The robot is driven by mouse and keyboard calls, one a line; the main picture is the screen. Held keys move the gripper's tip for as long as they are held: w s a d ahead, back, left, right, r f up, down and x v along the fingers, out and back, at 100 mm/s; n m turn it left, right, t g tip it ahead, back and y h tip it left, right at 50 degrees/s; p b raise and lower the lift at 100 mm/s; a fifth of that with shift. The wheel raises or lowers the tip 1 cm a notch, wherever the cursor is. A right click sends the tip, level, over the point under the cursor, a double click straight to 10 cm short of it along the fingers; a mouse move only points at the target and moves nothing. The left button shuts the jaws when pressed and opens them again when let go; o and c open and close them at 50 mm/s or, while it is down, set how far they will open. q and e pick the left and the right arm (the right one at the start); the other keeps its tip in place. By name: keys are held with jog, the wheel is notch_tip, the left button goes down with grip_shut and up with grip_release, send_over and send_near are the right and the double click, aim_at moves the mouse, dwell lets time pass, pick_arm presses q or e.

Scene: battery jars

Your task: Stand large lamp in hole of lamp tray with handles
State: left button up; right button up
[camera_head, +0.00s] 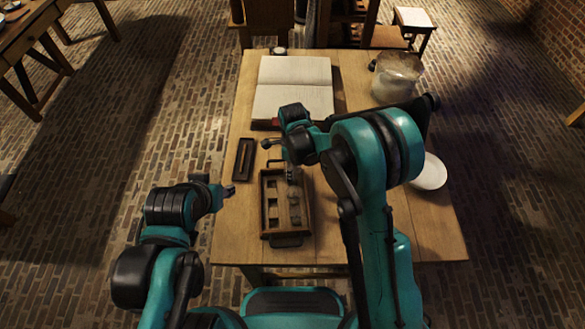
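The lamp tray with handles (265,232) is a brown wooden box with square holes, lying lengthwise on the table; a dark handle shows at its near end and part of another at its far end. My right gripper (291,172) hangs over the tray's far part, partly hidden by its own wrist. Small greyish shapes show below it in the tray, and I cannot tell whether one is the large lamp. I cannot make out the lamp elsewhere. My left gripper (226,190) is left of the tray, near the table's left edge; its fingers are too small to read.
A dark narrow tray (244,160) lies left of the lamp tray. An open book (293,88) lies behind. A pale glass jar (397,78) stands at back right, and a white plate (432,173) lies at right, partly behind my arm. The table's front right (437,235) is clear.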

jog(key=shift+f+b, duration=0.7)
dwell(0.5)
jog(key=shift+f+b, duration=0.3)
jog(key=shift+f, duration=0.05)
jog(key=o, duration=1.4)
